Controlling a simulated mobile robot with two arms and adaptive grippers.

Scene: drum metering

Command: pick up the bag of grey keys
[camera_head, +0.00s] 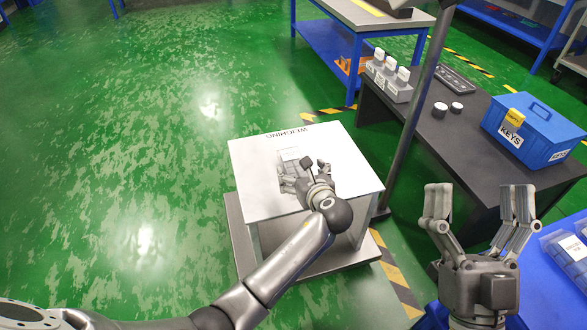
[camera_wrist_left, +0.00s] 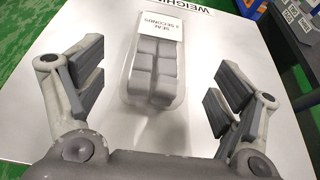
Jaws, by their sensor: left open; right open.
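In the head view the bag (camera_head: 287,168) is partly hidden by my left gripper. My left gripper (camera_wrist_left: 153,83) is open above the bag, with one finger on each side and clear gaps between. In the head view my left gripper (camera_head: 303,176) is over the middle of the table. My right gripper (camera_head: 480,205) is open and empty at the lower right.
A dark bench (camera_head: 437,135) at the right carries a blue box labelled KEYS (camera_head: 535,130), small white-topped jars (camera_head: 447,109) and a rack of white-capped bottles (camera_head: 390,82). A grey post (camera_head: 419,100) rises beside the weighing table. Green floor at the left is clear.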

